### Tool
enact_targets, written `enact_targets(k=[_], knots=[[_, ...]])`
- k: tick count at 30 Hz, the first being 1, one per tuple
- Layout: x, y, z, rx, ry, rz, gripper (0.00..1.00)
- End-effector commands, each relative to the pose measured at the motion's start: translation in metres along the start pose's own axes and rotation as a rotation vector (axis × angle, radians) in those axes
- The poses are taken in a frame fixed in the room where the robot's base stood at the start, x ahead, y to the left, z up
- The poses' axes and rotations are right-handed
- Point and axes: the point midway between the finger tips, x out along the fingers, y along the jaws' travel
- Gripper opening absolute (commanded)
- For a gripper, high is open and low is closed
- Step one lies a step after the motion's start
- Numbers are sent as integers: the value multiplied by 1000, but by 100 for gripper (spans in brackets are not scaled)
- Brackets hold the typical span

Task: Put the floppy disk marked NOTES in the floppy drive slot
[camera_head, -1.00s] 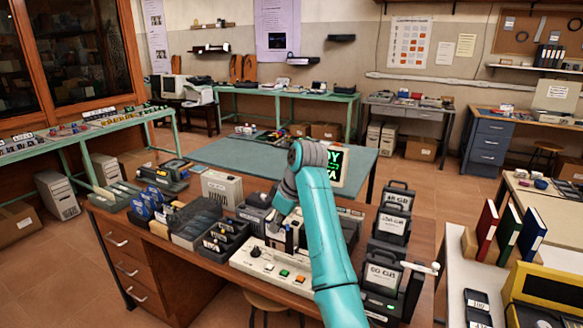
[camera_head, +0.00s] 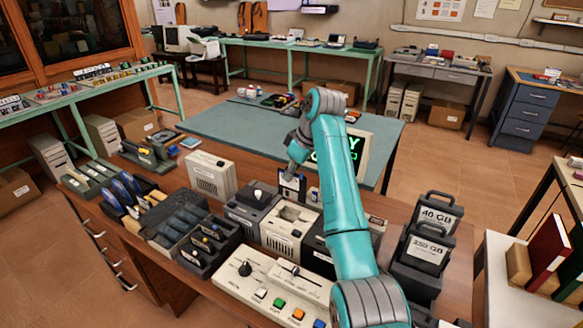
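My gripper (camera_head: 293,171) points down over the middle of the wooden desk. It appears shut on a dark floppy disk (camera_head: 291,188) with a pale label, held upright; the label is too small to read. Just below and in front of it stands a beige unit (camera_head: 285,229) with a recess in its top; I cannot tell whether it is the floppy drive, and no slot shows clearly. The disk appears above and behind this unit, and I see no clear contact. Blue disk-like pieces (camera_head: 121,190) stand in a dark rack at the left.
A dark unit with a knob (camera_head: 258,196) stands left of the beige one. A control panel (camera_head: 262,286) with coloured buttons is in front. A beige vented box (camera_head: 210,176) is behind left. Dark cases with handles (camera_head: 428,247) stand at right. The green mat (camera_head: 225,126) behind has free room.

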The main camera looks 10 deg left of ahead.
Motion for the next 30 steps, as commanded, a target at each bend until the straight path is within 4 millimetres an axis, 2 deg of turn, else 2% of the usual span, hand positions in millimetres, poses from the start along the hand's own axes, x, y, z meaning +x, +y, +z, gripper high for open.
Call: enact_targets(k=[18, 30], knots=[[45, 0, 19, 0, -1, -1, 0], [49, 0, 20, 0, 0, 0, 0]])
